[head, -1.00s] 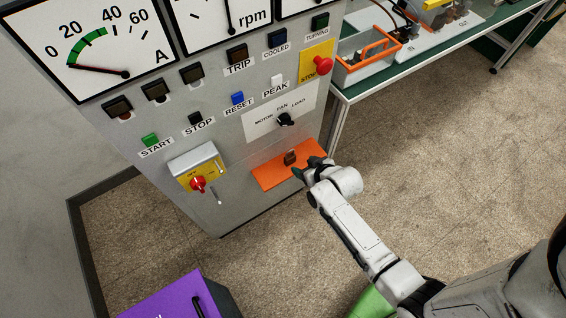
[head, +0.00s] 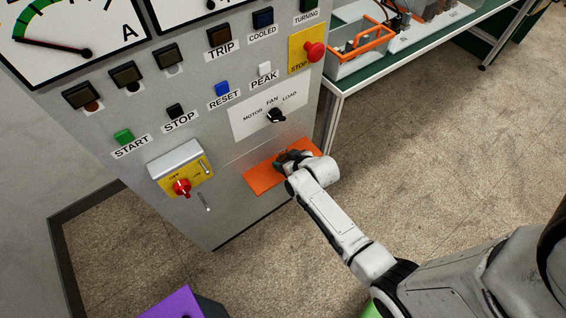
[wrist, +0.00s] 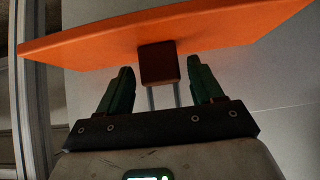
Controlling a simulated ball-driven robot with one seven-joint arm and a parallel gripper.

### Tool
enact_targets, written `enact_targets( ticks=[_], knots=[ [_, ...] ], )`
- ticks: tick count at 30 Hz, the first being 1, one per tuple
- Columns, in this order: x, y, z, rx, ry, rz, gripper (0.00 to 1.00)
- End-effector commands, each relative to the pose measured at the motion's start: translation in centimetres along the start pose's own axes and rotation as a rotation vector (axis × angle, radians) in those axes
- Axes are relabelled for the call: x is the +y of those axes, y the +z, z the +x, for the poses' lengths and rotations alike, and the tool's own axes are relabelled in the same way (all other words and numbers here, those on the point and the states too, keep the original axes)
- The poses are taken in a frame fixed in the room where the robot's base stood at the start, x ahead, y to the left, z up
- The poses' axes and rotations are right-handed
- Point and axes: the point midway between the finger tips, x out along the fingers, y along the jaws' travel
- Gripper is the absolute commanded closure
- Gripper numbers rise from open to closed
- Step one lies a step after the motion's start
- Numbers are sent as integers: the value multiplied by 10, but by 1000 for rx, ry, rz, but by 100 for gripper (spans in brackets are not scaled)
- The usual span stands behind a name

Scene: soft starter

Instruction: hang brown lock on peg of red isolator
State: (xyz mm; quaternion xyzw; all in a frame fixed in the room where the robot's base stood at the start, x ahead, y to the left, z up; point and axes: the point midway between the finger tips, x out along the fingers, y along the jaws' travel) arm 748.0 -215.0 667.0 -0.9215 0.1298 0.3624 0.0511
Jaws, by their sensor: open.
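The brown lock (wrist: 159,64) is at the orange board (wrist: 95,45), its body up and its two shackle legs pointing toward my gripper in the wrist view. My gripper (wrist: 161,78) is open, with one dark green finger on each side of the lock and gaps between. In the head view my gripper (head: 281,160) is at the orange board (head: 262,181) on the cabinet front and hides the lock. The red isolator (head: 182,188) is a red knob on a yellow plate to the left. A thin pale peg (head: 204,201) sticks out just below and right of it.
The grey cabinet carries a black selector knob (head: 277,115) above the board and a red stop button (head: 314,51) at upper right. A green-topped table (head: 345,84) stands to the right. A purple box (head: 178,303) is on the floor at the bottom.

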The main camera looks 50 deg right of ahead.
Motion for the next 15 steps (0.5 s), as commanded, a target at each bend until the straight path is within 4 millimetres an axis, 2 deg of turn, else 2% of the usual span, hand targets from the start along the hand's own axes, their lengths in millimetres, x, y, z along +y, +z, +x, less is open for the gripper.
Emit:
enact_targets(
  ticks=[12,15],
  knots=[
    [0,0,6,-1,0,0,34],
    [0,0,6,-1,0,0,38]
  ],
)
